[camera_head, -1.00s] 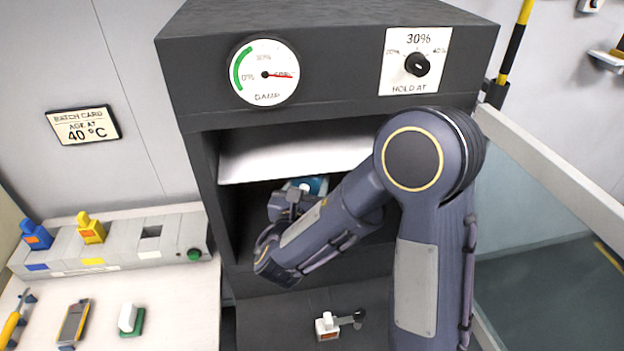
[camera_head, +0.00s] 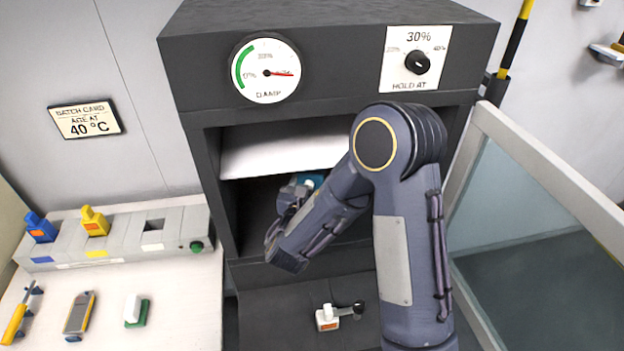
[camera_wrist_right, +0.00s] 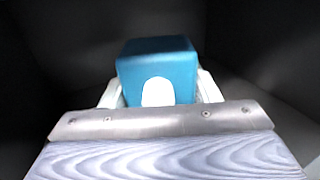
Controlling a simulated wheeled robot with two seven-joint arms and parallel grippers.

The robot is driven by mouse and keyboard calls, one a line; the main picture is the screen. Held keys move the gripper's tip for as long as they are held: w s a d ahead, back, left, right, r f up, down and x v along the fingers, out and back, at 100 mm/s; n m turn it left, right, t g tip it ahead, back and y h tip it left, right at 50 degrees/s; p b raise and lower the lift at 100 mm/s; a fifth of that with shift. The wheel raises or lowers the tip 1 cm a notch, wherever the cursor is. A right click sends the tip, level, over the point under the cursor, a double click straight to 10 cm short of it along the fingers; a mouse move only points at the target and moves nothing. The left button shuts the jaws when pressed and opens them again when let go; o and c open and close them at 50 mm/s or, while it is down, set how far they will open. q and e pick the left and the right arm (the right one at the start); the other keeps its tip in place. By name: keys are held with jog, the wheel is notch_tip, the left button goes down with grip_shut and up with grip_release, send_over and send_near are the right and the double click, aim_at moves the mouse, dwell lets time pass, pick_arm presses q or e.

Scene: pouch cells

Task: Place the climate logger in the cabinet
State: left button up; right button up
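The teal box-shaped climate logger (camera_wrist_right: 158,65), with a white rounded front piece, fills the middle of the right wrist view between two white fingers. My right gripper (camera_wrist_right: 160,92) appears shut on it, with a finger along each side. In the head view the logger (camera_head: 314,179) shows as a small teal patch inside the dark cabinet (camera_head: 340,45), below a white shelf or panel (camera_head: 280,150). My right arm reaches into the opening and hides much of it. Whether the logger touches the cabinet floor cannot be told. My left gripper is not in view.
A glass door (camera_head: 530,215) stands open at the right. A white lock-like piece (camera_head: 327,317) sits low on the cabinet front. The left bench (camera_head: 190,310) holds a grey rack (camera_head: 65,250) with blue and yellow plugs, plus several small tools.

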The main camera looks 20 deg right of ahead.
jog(key=o, duration=0.4)
